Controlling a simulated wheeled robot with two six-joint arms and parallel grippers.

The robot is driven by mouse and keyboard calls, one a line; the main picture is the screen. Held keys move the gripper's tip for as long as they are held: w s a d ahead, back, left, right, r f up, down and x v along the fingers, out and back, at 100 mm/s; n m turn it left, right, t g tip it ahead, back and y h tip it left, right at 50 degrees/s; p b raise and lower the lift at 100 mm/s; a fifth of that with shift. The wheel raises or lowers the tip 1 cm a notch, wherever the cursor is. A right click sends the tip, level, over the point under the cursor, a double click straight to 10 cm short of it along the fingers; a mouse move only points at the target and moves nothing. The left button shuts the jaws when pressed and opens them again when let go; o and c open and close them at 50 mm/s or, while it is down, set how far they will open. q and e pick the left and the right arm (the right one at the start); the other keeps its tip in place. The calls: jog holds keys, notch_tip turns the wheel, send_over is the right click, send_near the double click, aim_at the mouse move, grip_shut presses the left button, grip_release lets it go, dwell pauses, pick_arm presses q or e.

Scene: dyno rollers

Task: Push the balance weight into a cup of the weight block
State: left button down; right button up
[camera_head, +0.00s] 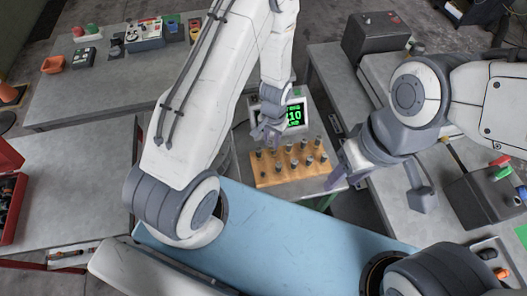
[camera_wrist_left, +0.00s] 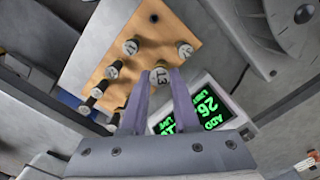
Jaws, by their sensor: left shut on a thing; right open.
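The weight block (camera_head: 300,180) is a wooden slab with several grey cylindrical weights standing in it. It also fills the upper part of the left wrist view (camera_wrist_left: 174,27), where one dark empty cup (camera_wrist_left: 153,18) shows. My left gripper (camera_head: 264,138) is at the block's far left edge, shut on the balance weight (camera_wrist_left: 160,75), a grey cylinder whose pale round top reads 13. The wrist view shows it between both fingertips (camera_wrist_left: 160,85). Whether its lower end touches the block is hidden. My right gripper (camera_head: 335,178) is open and empty beside the block's right end.
A scale display (camera_head: 294,115) with green digits stands behind the block; it also shows in the wrist view (camera_wrist_left: 207,105). A blue panel (camera_head: 270,230) lies in front. Grey benches (camera_head: 70,165) flank both sides.

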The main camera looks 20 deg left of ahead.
pick_arm(q)
jog(key=s+g+p, duration=0.1)
jog(key=s+g, duration=0.2)
jog(key=s, duration=0.3)
jog(key=shift+y, duration=0.4)
jog(key=shift+w+a+f+b, duration=0.1)
jog(key=shift+f+b, duration=1.15)
jog(key=shift+f, duration=0.2)
jog(key=shift+a+f+b, duration=0.1)
jog(key=shift+f+b, duration=1.1)
jog(key=shift+f, duration=0.2)
jog(key=shift+f+b, duration=0.6)
jog(key=shift+f, duration=0.2)
jog(key=c, duration=0.6)
grip_release()
jog(key=shift+r, duration=0.15)
